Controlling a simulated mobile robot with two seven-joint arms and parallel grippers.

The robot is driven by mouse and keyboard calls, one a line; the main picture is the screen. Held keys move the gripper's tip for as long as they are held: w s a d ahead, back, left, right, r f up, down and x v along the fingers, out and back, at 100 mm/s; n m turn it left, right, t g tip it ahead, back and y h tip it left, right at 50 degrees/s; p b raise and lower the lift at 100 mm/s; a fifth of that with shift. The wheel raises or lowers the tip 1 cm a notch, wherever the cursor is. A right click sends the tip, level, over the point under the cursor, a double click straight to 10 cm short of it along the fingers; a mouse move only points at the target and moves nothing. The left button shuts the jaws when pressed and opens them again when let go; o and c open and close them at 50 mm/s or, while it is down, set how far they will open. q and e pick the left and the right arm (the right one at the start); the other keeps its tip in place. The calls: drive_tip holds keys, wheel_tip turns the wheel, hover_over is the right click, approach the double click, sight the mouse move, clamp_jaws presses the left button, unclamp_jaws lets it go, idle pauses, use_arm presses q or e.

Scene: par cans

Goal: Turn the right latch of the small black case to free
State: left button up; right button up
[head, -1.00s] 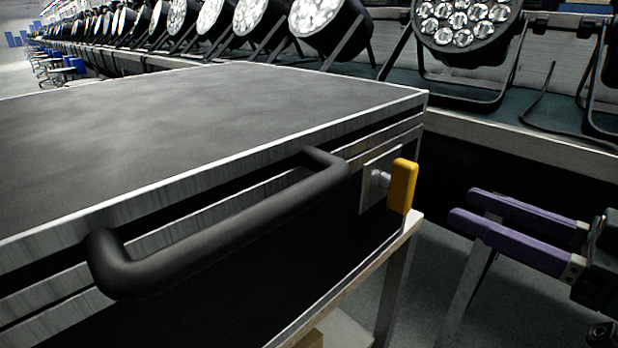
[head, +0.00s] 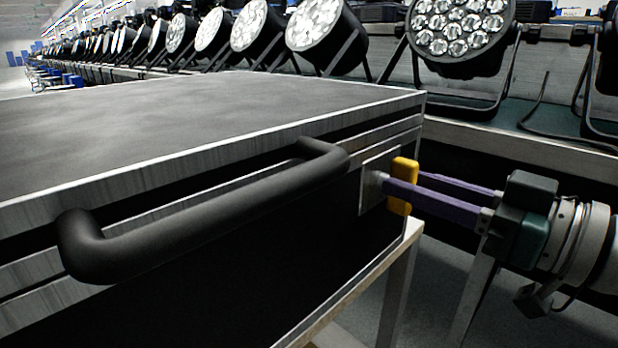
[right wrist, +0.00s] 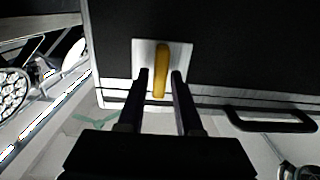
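The small black case (head: 190,120) has silver edges and a thick black handle (head: 210,215) on its front. The yellow right latch (head: 404,168) sits on a pale plate near the case's right corner. The latch stands roughly upright in the head view. In the right wrist view the yellow latch (right wrist: 160,70) lies between the two dark fingers. My right gripper (head: 402,186) has its purple fingers reaching to the latch, one on each side. Gaps show between fingers and latch in the wrist view, so the right gripper (right wrist: 159,76) is open around it. My left gripper is not in view.
The case rests on a pale-framed stand (head: 398,280). Behind it, a long bench (head: 560,150) carries a row of par cans (head: 462,35). Open floor shows below and right of the stand.

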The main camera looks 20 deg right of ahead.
clamp_jaws()
idle(0.4)
drive_tip(key=shift+s+a+f+n+p, duration=0.1)
drive_tip(key=shift+n+p, duration=0.95)
drive_tip(key=shift+n, duration=1.95)
drive_tip(key=shift+w+a+f+n+p, duration=0.15)
drive_tip(key=shift+n+p, duration=0.95)
drive_tip(key=shift+n, duration=1.9)
drive_tip(key=shift+s+a+f+n+p, duration=0.15)
drive_tip(key=shift+n+p, duration=0.9)
drive_tip(key=shift+n, duration=1.95)
drive_tip(key=shift+d, duration=0.1)
